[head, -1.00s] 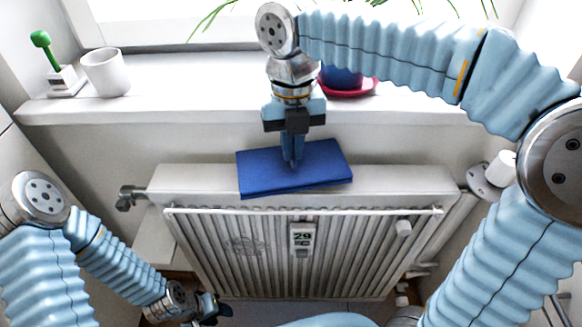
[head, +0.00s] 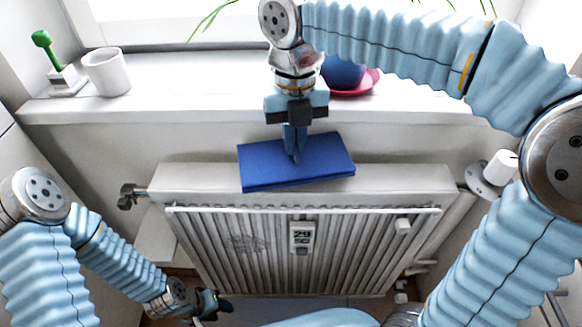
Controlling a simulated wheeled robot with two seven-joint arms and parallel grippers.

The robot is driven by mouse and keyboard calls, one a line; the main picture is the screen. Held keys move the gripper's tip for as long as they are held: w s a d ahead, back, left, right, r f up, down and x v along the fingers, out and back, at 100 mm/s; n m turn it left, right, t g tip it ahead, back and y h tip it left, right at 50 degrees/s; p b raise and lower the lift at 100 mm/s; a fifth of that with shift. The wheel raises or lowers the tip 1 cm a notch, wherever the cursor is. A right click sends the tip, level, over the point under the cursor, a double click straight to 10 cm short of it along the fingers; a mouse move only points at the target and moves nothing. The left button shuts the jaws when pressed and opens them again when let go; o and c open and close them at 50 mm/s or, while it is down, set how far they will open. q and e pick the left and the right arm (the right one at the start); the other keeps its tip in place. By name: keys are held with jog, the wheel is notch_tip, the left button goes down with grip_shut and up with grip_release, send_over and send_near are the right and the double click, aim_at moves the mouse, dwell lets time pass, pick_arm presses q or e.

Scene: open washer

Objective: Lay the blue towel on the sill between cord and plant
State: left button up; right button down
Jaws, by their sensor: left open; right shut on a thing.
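The folded blue towel (head: 318,166) is at the top of the radiator, below the sill edge; I cannot tell whether it touches the radiator. My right gripper (head: 294,158) points down and is shut on the towel. The white sill (head: 200,80) runs along the window. The plant's blue pot (head: 343,72) stands on it on a red saucer (head: 368,82), partly hidden by my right arm; thin green leaves (head: 213,18) show at the top. I cannot make out a cord. My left gripper (head: 222,306) is open and empty, low at the left.
A white cup (head: 107,73) and a green-topped brush-like item (head: 45,45) in a white holder stand at the sill's left end. The sill between cup and pot is mostly clear. The radiator (head: 390,178) has a valve (head: 128,197) at its left.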

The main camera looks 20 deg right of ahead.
jog(key=shift+r, duration=0.1)
jog(key=shift+r, duration=2.45)
jog(key=shift+w, duration=0.1)
jog(key=shift+f, duration=0.15)
